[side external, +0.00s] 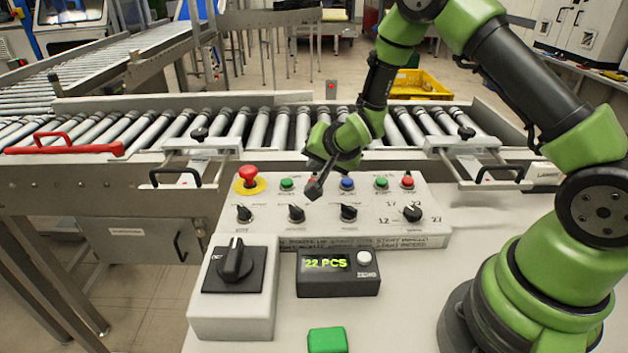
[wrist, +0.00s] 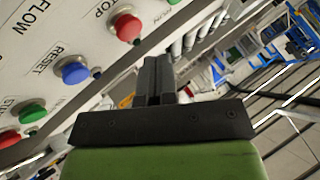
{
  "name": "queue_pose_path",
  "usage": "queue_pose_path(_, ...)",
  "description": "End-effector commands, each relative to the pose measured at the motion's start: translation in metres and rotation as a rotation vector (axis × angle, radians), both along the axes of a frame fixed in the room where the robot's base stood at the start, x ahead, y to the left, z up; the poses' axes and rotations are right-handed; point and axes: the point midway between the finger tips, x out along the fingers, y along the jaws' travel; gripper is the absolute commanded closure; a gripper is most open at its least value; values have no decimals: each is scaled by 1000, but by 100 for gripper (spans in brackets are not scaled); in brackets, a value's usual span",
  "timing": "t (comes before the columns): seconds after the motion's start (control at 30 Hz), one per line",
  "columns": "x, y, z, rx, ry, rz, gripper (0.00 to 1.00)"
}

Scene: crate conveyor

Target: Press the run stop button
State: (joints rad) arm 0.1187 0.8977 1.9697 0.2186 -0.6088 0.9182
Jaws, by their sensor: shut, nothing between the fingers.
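The control panel (side external: 325,230) carries a row of small buttons and a row of knobs. In the wrist view, a red button (wrist: 127,27) has a partly cut label reading "TOP"; I take it as the run stop button. It stands beside the blue reset button (wrist: 74,70).
A red mushroom button (side external: 248,176) is on the panel's left; green (side external: 381,183) and red (side external: 407,180) buttons are on its right. A rotary switch box (side external: 235,310) and counter (side external: 338,285) stand in front. The roller conveyor (side external: 230,130) runs behind.

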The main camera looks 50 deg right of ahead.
Motion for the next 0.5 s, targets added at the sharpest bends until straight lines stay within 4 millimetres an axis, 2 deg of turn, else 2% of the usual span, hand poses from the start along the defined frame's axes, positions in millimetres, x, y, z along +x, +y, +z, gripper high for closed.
queue_pose_path(0.3,1,0,33,-1,-4,0,100)
queue_pose_path(0.5,0,0,40,0,-1,1,100)
